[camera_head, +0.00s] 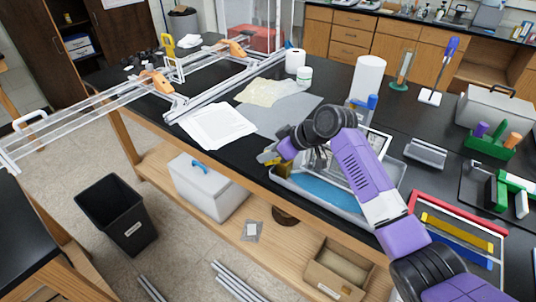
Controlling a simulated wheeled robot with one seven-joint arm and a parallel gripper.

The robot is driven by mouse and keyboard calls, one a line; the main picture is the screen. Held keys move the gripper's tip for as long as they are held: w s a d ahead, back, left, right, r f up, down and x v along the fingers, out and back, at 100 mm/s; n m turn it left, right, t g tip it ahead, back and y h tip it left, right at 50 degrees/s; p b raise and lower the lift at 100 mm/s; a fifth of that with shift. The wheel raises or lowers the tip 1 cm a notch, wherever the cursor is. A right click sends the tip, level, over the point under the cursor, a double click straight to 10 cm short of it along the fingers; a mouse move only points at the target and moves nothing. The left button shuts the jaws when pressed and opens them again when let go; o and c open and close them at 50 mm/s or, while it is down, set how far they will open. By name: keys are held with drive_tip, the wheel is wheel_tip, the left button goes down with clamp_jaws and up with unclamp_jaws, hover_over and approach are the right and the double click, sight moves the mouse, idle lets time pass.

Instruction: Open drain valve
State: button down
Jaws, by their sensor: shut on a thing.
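My gripper (275,158) is at the left end of the metal tray (285,183), at the bench's front edge. It is shut on a small yellow piece (267,158). This piece may be the drain valve's handle, but it is too small and too covered by my gripper to be sure. The tray holds blue liquid (315,189). My purple arm reaches across the tray from the lower right and hides part of it. How far the valve is turned cannot be told.
A white bin with a blue handle (205,188) stands on the shelf below. Papers (217,126) lie left of the tray. A white paper roll (367,78) stands behind it. A red-edged tray (460,212) lies to the right. A black bin (118,215) stands on the floor.

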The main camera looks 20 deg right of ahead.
drive_tip(key=shift+s+f+n+g+y+b, duration=0.2)
drive_tip(key=shift+s+n+g+y+b, duration=0.35)
drive_tip(key=shift+n+b, duration=0.5)
drive_tip(key=shift+s+d+r+n+g+y+b, duration=0.1)
drive_tip(key=shift+s+n+g+y+b, duration=0.15)
drive_tip(key=shift+n+g+b, duration=0.3)
drive_tip(key=shift+s+r+n+g+y+b, duration=0.1)
drive_tip(key=shift+s+n+g+y+b, duration=0.15)
drive_tip(key=shift+n+b, duration=0.45)
drive_tip(key=c, duration=1.2)
unclamp_jaws()
drive_tip(key=shift+d, duration=0.1)
drive_tip(key=b+v, duration=0.1)
drive_tip(key=v, duration=0.6)
drive_tip(key=shift+d+r, duration=0.25)
drive_tip(key=shift+r, duration=0.05)
